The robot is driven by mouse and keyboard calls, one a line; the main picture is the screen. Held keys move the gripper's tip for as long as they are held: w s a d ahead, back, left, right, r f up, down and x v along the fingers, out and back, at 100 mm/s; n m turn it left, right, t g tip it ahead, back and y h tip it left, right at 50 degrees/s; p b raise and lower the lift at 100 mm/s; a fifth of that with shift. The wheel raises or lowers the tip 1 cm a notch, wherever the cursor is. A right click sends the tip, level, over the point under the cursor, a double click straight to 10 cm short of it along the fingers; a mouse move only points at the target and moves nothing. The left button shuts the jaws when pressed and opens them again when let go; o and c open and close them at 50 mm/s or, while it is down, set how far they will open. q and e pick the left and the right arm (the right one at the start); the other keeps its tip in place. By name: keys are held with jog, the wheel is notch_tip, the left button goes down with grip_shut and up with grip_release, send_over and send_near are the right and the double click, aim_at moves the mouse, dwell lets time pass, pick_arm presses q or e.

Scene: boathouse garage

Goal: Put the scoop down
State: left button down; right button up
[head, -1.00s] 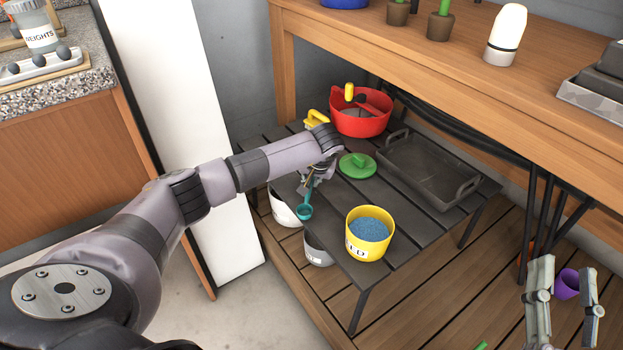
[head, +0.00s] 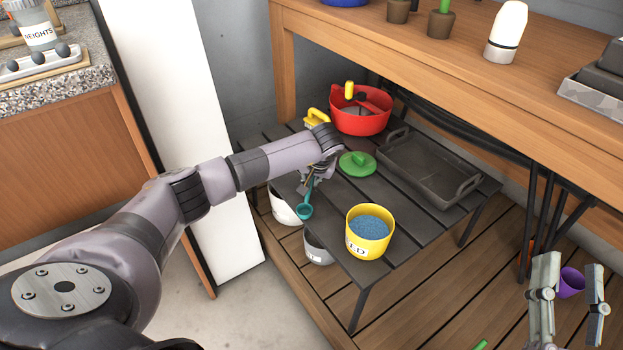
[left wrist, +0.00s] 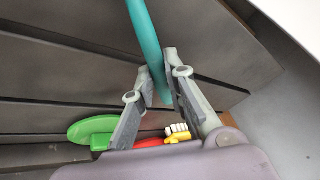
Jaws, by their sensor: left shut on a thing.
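A teal scoop (head: 305,208) shows in the head view at the left edge of the low dark slatted table (head: 402,220), its bowl hanging low. My left gripper (head: 309,182) is shut on the scoop's handle. In the left wrist view the teal handle (left wrist: 148,45) runs between the two fingers of the left gripper (left wrist: 160,85). I cannot tell whether the scoop touches the table. My right gripper (head: 570,300) is open and empty at the lower right, with a gap between its fingers.
A yellow bucket of blue grains (head: 368,232) stands right of the scoop. A green lid (head: 357,164), a red tub (head: 360,119) and a grey tray (head: 430,170) are on the low table. A purple cup (head: 571,282) is near my right gripper.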

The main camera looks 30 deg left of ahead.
pick_arm(q)
jog(key=shift+f, duration=0.15)
pick_arm(e)
jog(key=shift+s+r, duration=0.15)
jog(key=shift+r, duration=0.15)
pick_arm(q)
jog(key=c, duration=1.5)
grip_release()
jog(key=shift+c, duration=0.2)
jog(key=c, duration=0.4)
jog(key=shift+s+d+r, duration=0.1)
jog(key=shift+r, duration=0.2)
jog(key=shift+s+d+r+p, duration=0.15)
jog(key=shift+r+p, duration=0.25)
jog(key=shift+p, duration=0.35)
pick_arm(e)
notch_tip(320, 180, down, 6)
jog(key=w+g+h, duration=0.1)
jog(key=g, duration=0.2)
jog(key=shift+w+d+f+g, duration=0.2)
jog(key=shift+w+g, duration=0.1)
jog(key=shift+w, duration=0.05)
